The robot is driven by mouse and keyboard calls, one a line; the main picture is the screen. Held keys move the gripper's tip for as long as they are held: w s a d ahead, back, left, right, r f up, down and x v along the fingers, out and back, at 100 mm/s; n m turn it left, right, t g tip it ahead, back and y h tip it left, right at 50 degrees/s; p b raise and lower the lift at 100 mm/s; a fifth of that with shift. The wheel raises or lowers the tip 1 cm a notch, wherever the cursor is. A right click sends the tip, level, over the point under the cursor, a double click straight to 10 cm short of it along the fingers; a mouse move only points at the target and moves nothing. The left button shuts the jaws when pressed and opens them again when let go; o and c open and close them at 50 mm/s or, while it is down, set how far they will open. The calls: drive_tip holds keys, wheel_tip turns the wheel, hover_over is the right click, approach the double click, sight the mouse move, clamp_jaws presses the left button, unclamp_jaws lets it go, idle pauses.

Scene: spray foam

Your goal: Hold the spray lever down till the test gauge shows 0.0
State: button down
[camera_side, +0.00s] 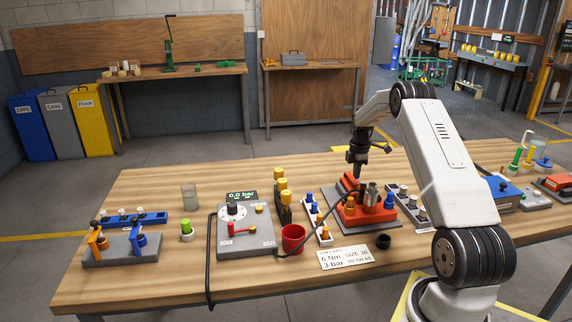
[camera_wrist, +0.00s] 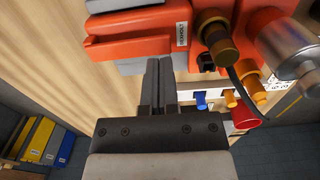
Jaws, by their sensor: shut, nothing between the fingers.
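My gripper (camera_side: 357,172) is above the red fixture (camera_side: 352,213) right of the table's middle. In the wrist view my gripper (camera_wrist: 159,62) has its two fingers together with nothing between them. The fingertips are close to a red block (camera_wrist: 130,38) with a small white label; I cannot tell whether they touch it. This block may be the spray lever, but I cannot be sure. The display (camera_side: 241,196) on the grey test box (camera_side: 246,242) appears to read 0.0 bar. A small red handle (camera_side: 240,229) is on that box.
A metal cylinder (camera_side: 371,195) and blue and orange parts stand at the fixture. A black hose runs from it to the test box. A red cup (camera_side: 293,238), a printed card (camera_side: 345,257) and a black ring (camera_side: 383,241) are nearby.

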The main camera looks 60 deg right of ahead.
sight(355, 183)
wheel_tip(355, 183, up, 13)
drive_tip(key=shift+f, duration=0.15)
idle(0.4)
drive_tip(key=w+a+f+m+t, duration=0.1)
drive_tip(key=w+a+m, duration=0.15)
drive_tip(key=a, duration=1.05)
drive_tip(key=w+a+f+m, duration=0.1)
drive_tip(key=w+a+m, duration=0.15)
drive_tip(key=a, duration=1.05)
drive_tip(key=s+a+f+m, duration=0.2)
drive_tip(key=s+a, duration=0.4)
drive_tip(key=a, duration=0.4)
drive_tip(key=s+a+f+m+t, duration=0.1)
drive_tip(key=s+a+f+m, duration=0.1)
drive_tip(key=s+a, duration=0.4)
drive_tip(key=a, duration=0.4)
drive_tip(key=shift+s+a+t, duration=0.25)
drive_tip(key=shift+s+t, duration=0.05)
drive_tip(key=shift+s, duration=0.05)
